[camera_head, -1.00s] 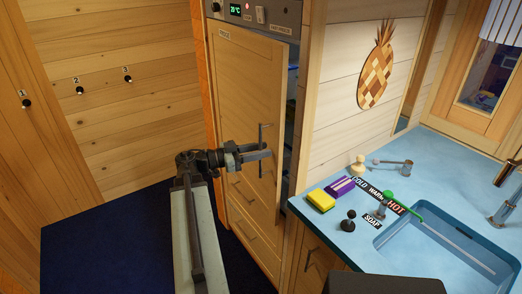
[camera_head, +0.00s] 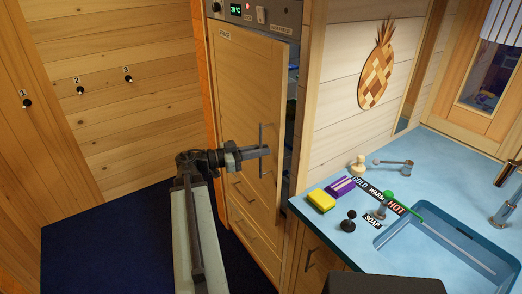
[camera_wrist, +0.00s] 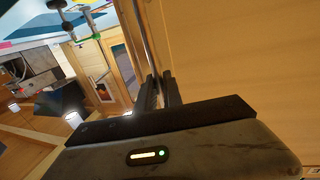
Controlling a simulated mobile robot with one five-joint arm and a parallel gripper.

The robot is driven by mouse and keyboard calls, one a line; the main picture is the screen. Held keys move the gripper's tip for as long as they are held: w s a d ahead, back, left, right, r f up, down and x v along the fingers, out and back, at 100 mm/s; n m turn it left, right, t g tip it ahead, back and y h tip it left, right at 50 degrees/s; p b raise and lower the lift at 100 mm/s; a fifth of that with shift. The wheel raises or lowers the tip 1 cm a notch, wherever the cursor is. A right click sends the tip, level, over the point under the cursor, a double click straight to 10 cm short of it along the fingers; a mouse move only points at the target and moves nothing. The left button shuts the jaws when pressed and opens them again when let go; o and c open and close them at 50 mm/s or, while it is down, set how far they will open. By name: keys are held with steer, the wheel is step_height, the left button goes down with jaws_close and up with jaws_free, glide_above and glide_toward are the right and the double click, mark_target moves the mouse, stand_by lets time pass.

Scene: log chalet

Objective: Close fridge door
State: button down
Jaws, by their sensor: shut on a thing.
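The wooden fridge door (camera_head: 240,92) stands slightly open in the head view, with a dark gap (camera_head: 291,90) along its right edge showing some of the inside. A vertical metal handle (camera_head: 262,137) is on the door's right side. My gripper (camera_head: 266,152) is at this handle, shut on it, reaching in from the left. In the wrist view my gripper's two dark fingers (camera_wrist: 157,92) are around the handle bar (camera_wrist: 146,45), close to the wooden door face (camera_wrist: 235,70).
A blue counter (camera_head: 452,150) with a sink (camera_head: 440,243) stands right of the fridge, holding a yellow sponge (camera_head: 321,200) and a purple box (camera_head: 340,187). The dark blue floor (camera_head: 110,235) at left is clear.

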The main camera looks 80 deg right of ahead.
steer(key=shift+s+d, duration=0.1)
stand_by(0.7)
steer(key=x, duration=0.5)
steer(key=shift+d+r, duration=0.1)
steer(key=shift+d, duration=0.3)
steer(key=c, duration=1.5)
jaws_free()
steer(key=shift+d, duration=0.15)
glide_toward(272, 146)
steer(key=x, duration=0.3)
steer(key=shift+s+d, duration=0.1)
steer(key=shift+s, duration=0.1)
